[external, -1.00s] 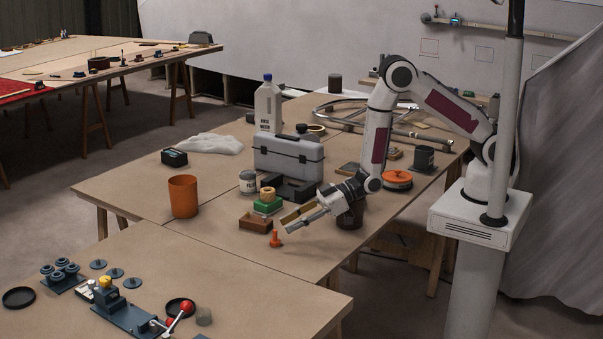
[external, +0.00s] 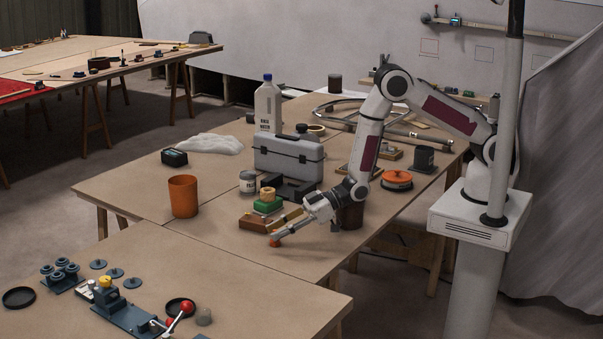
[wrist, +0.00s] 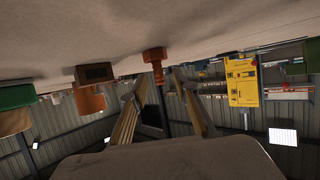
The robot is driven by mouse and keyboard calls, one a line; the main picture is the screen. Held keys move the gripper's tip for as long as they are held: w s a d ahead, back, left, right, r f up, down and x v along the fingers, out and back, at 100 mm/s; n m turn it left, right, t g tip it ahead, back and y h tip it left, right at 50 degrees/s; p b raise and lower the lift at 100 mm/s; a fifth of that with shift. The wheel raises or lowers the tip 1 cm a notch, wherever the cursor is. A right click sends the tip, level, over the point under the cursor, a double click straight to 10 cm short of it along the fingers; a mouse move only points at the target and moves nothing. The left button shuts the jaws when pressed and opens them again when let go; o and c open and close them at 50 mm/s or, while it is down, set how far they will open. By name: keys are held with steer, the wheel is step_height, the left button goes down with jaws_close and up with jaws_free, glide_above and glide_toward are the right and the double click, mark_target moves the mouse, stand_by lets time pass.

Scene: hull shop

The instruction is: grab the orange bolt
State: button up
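The orange bolt (external: 274,243) stands on the table near its front edge, its upper part hidden by my fingers in the external view. In the wrist view, which is upside down, the bolt (wrist: 154,62) appears upright with its wide end on the table. My gripper (external: 274,235) is low and tilted, its tips at the bolt. In the wrist view my gripper (wrist: 159,77) has its two fingers spread, with the bolt in line with the gap between the tips. I cannot tell how far the bolt lies between them. No grip on it shows.
A brown block (external: 252,222) lies close behind the bolt, with a green block (external: 267,205) beside it. An orange cup (external: 183,196), a grey toolbox (external: 288,158) and a dark cylinder (external: 351,216) stand farther off.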

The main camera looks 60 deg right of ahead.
steer(key=shift+w+a+f, duration=0.2)
steer(key=shift+w+a, duration=0.1)
steer(key=shift+a, duration=0.15)
steer(key=shift+c, duration=0.4)
jaws_close()
